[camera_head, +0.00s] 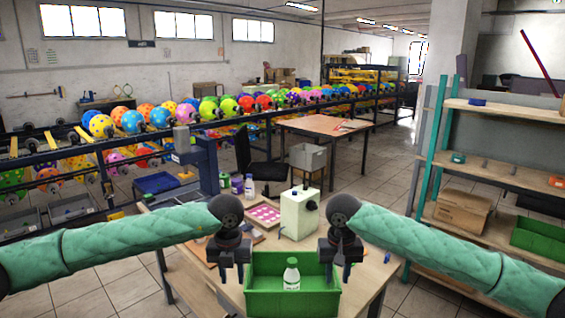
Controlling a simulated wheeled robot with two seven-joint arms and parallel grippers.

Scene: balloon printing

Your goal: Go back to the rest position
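My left gripper (231,272) hangs pointing down over the left edge of the green bin (262,304). My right gripper (338,270) hangs pointing down over the bin's right edge. Each gripper's two fingers show a gap between them with nothing seen in it.
A white box-shaped machine (298,213) and a tray of pink pieces (263,213) stand behind the bin. Small bottles (249,187) and a blue-grey press (203,160) are at the back left. A wooden shelf (490,172) stands at the right.

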